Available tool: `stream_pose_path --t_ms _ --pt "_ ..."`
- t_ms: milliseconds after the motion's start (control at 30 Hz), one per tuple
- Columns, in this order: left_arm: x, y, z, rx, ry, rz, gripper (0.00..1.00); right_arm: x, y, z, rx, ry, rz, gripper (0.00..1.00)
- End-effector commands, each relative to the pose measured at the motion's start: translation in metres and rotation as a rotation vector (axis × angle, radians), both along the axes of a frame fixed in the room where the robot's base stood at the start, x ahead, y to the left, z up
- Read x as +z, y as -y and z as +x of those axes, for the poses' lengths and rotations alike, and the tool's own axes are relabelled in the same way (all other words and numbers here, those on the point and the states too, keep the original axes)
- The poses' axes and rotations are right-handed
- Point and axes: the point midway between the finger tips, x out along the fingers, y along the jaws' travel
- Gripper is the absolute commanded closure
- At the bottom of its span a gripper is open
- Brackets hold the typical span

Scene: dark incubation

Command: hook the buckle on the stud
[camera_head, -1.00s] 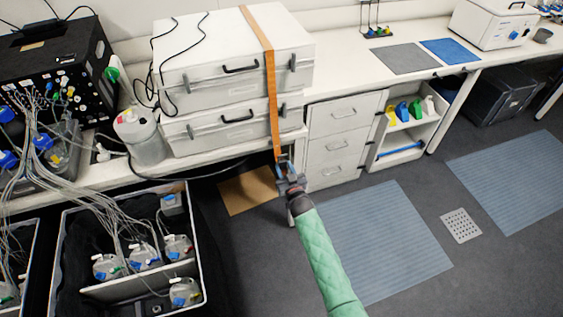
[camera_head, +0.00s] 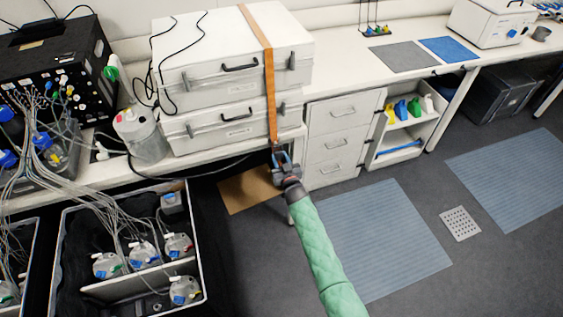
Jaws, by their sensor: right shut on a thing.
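An orange strap (camera_head: 270,85) runs over two stacked white cases, the upper one (camera_head: 205,60) and the lower one (camera_head: 195,128), and hangs down their front past the bench edge. My right gripper (camera_head: 280,156), on the green-sleeved arm, is shut at the strap's lower end, just below the bench edge. The buckle there is too small and too covered by the fingers to make out. I cannot make out the stud. My left gripper is not in view.
A white drawer unit (camera_head: 338,140) stands right of my gripper. A bottle (camera_head: 143,135) and a black box with tubing (camera_head: 60,75) stand left. A grey crate with bottles (camera_head: 195,225) is at lower left. The floor mat (camera_head: 385,240) is clear.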

Motion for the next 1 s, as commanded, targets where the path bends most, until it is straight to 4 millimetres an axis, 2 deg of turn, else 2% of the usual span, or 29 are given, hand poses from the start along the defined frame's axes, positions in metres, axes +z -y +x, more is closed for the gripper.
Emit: stream_pose_path --t_ms 633,1000 --pt "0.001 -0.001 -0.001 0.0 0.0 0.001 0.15 -0.002 -0.01 0.03 -0.001 0.0 0.0 0.91" --pt "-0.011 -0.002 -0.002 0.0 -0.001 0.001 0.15 -0.006 -0.013 0.041 0.0 0.001 0.001 0.91"
